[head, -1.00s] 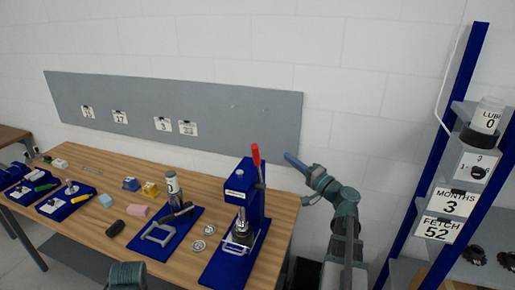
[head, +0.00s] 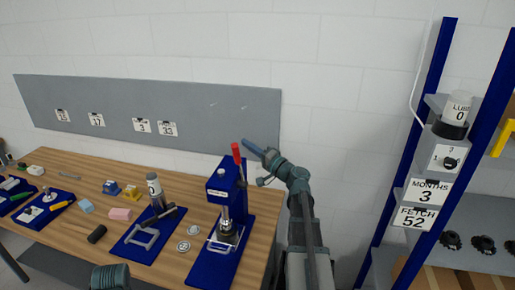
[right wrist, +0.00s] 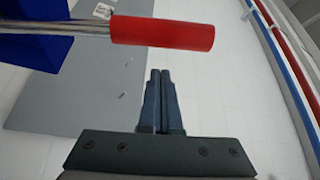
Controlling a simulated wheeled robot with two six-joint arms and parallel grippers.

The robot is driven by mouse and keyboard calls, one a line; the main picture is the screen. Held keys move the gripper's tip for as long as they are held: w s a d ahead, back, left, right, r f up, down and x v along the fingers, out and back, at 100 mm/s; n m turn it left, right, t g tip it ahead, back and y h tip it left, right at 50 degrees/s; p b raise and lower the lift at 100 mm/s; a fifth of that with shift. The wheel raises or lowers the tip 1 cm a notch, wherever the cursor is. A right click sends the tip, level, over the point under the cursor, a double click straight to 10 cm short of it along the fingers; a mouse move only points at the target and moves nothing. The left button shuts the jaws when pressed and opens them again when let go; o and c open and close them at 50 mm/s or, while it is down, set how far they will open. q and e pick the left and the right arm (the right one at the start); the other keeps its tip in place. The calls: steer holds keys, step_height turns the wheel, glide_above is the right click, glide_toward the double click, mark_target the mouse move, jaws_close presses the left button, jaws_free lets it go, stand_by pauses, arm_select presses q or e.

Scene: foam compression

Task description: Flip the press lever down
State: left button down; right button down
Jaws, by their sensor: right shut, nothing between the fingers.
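The blue press (head: 228,190) stands on a blue base near the right end of the wooden table. Its lever has a red handle (head: 237,153) that points up beside the top of the press. In the right wrist view the red handle (right wrist: 162,33) lies across the upper part, on a metal rod. My right gripper (head: 248,146) is shut and empty, just right of the red handle and close to it; I cannot tell if they touch. In the right wrist view its fingers (right wrist: 160,75) are together, below the handle. A part of my left arm shows at the bottom edge, but not its gripper.
A blue mat (head: 128,249) with a clamp and a bottle (head: 155,188) lies left of the press. Two metal discs (head: 184,246) lie between. Small blocks and trays are farther left. A blue-framed shelf (head: 417,150) stands at right. A grey board (head: 200,108) backs the table.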

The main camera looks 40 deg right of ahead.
steer(key=shift+s+a+f, duration=0.25)
steer(key=shift+s+a, duration=0.1)
steer(key=shift+a, duration=0.25)
steer(key=shift+s+a+f, duration=0.2)
steer(key=shift+s+a, duration=0.15)
steer(key=shift+a, duration=0.2)
steer(key=shift+s+b, duration=0.1)
steer(key=shift+b, duration=0.25)
steer(key=s+a+f+n+y+b, duration=0.3)
steer(key=f+n+b, duration=0.3)
steer(key=b, duration=0.3)
steer(key=s+a+f+n+y+b, duration=0.3)
steer(key=a+f+n+y+b, duration=0.1)
steer(key=f+n+b, duration=0.3)
steer(key=s+a+f+n+g+y+b, duration=0.1)
steer(key=s+a+f+n+y+b, duration=0.2)
steer(key=f+n+b, duration=0.4)
steer(key=shift+s+a+f+y+b, duration=0.3)
steer(key=shift+a+y+b, duration=0.5)
steer(key=shift+b, duration=1.65)
steer(key=shift+s, duration=0.1)
